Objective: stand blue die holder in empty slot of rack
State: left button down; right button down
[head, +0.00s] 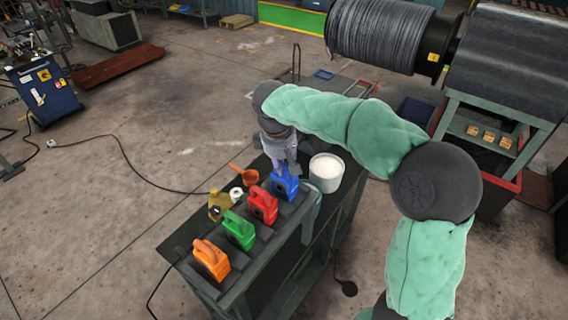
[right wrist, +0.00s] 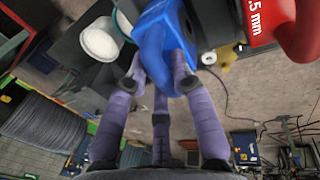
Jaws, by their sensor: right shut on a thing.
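The blue die holder (head: 286,184) is upright at the far end of the row, in line with the others on the rack (head: 262,246). My right gripper (head: 284,160) is shut on its upper part from above; its fingers also close on it in the right wrist view (right wrist: 162,88). Whether the blue holder's foot sits in the slot or just above it is hidden. The red holder (head: 262,205), green holder (head: 239,231) and orange holder (head: 211,260) stand in the rack nearer to me. My left gripper is not in view.
A white tub (head: 326,172) stands close to the right of the blue holder. An orange scoop (head: 246,175), a white roll (head: 236,194) and a yellowish can (head: 219,205) are behind the rack. A large cable drum (head: 385,34) stands farther back.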

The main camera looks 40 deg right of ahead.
jog(key=shift+f, duration=0.1)
jog(key=c, duration=1)
grip_release()
jog(key=shift+o, duration=0.7)
jog(key=shift+s+f, duration=0.1)
jog(key=shift+f, duration=0.1)
jog(key=o, duration=0.4)
jog(key=shift+r, duration=0.2)
jog(key=shift+r+p, duration=2.35)
jog(key=shift+r, duration=0.6)
jog(key=shift+f, duration=0.15)
